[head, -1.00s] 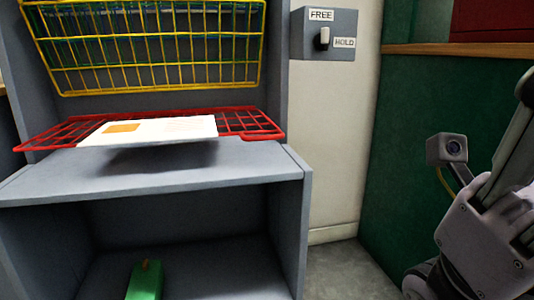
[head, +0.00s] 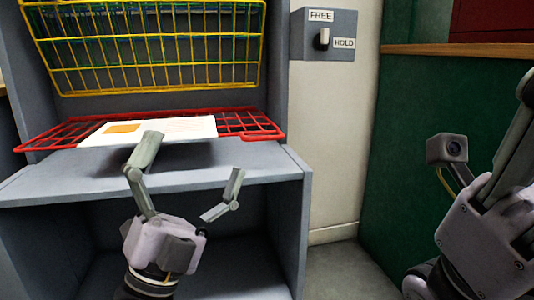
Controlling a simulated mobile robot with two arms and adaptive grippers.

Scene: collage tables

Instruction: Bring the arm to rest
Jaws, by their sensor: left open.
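My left gripper (head: 195,155) is open, with its two fingers spread and pointing up, and nothing shows between them. It stands in front of the grey shelf unit (head: 60,185). Its left finger overlaps the lower edge of the white card (head: 190,128) in the picture; I cannot tell if they touch. My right gripper (head: 485,235) is at the right edge, partly cut off, so its opening cannot be judged.
The card lies on a red wire rack (head: 262,124) on the shelf top. A yellow wire basket (head: 150,80) is above it. A grey switch box (head: 342,20) labelled FREE and HOLD is on the pale wall. A green panel (head: 400,120) stands at right.

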